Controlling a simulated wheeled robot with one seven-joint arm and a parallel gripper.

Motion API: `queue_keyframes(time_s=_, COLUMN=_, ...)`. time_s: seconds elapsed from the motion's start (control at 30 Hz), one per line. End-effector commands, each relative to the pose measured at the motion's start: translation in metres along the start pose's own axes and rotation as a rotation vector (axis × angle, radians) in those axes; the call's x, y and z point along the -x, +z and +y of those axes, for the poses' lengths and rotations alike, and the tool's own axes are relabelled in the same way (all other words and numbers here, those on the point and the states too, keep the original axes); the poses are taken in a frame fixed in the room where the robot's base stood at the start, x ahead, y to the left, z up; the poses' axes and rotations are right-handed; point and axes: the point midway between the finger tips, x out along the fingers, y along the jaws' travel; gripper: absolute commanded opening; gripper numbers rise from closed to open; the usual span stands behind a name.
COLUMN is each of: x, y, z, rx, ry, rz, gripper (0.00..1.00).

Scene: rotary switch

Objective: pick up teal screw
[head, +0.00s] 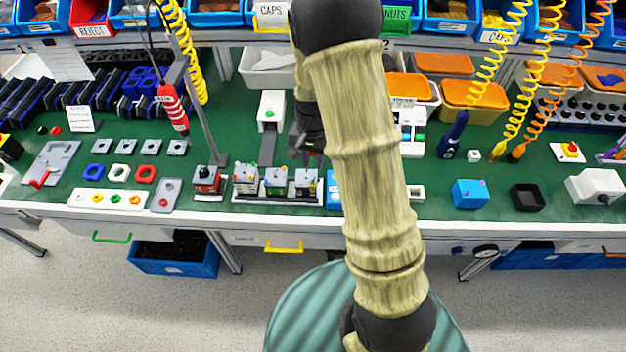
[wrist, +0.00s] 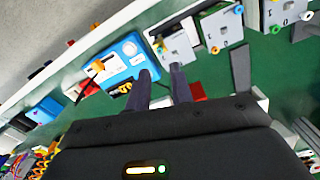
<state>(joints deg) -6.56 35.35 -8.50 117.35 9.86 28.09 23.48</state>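I cannot single out the teal screw with certainty. In the head view my gripper (head: 309,150) is dark and partly hidden behind my arm.
In the head view several switch units (head: 275,181) stand in a row near the front edge of the green bench (head: 225,118). A grey post (head: 207,110) rises left of them. Coiled yellow hoses (head: 185,50) hang down. My arm covers the bench's middle.

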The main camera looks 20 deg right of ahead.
Motion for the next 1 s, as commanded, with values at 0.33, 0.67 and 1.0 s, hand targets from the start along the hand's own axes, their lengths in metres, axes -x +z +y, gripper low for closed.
queue_keyframes(time_s=0.33, x=-0.028, y=0.0, z=0.0, rx=0.001, ry=0.0, rz=-0.001, gripper=0.22)
queue_keyframes(time_s=0.67, x=-0.034, y=0.0, z=0.0, rx=0.001, ry=0.001, rz=-0.002, gripper=0.22)
queue_keyframes(time_s=1.0, x=-0.073, y=0.001, z=0.0, rx=-0.001, ry=0.001, rz=-0.003, gripper=0.22)
